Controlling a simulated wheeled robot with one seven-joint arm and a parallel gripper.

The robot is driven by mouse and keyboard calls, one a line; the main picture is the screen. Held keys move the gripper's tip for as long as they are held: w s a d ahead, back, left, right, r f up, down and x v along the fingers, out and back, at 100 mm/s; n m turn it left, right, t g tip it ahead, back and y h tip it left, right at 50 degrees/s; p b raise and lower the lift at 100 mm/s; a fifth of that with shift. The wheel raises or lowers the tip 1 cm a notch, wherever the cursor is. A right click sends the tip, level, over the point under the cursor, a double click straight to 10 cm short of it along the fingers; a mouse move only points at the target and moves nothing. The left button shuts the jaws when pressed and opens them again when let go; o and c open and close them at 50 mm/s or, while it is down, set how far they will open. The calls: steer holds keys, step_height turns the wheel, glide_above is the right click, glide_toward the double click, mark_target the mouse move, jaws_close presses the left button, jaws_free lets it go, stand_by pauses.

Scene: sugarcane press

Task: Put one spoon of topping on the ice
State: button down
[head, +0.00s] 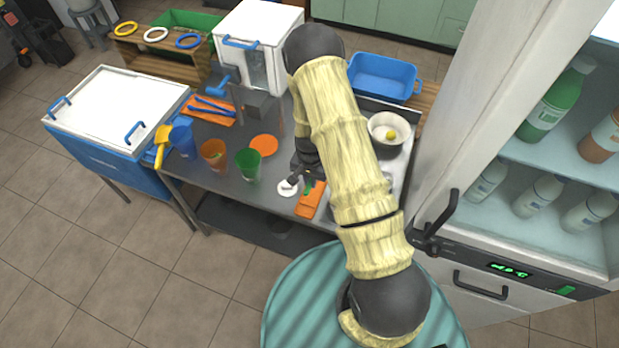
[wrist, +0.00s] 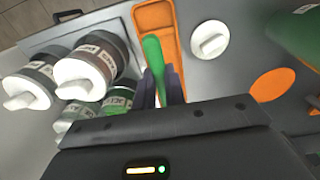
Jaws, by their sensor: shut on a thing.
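A green spoon (wrist: 153,55) lies along the orange tray (wrist: 153,18) in the wrist view. My gripper (wrist: 162,88) is shut on the spoon's near part, with a dark finger on each side. In the head view my gripper (head: 304,172) is low over the counter, by the orange tray (head: 309,204). A loose white lid (wrist: 208,40) lies right of the tray. I cannot make out any ice.
Blue (head: 183,140), orange (head: 213,154) and green (head: 248,164) cups stand on the counter's left. An orange disc (head: 263,145) lies flat near them. A white bowl (head: 389,131) holds something yellow. A fridge (head: 450,120) stands at right. My arm hides mid-counter.

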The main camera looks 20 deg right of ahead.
steer(key=shift+w+a+f+b, duration=0.1)
steer(key=shift+f+b, duration=2.6)
steer(key=shift+f, duration=1.25)
steer(key=shift+d, duration=0.2)
steer(key=shift+r, duration=0.1)
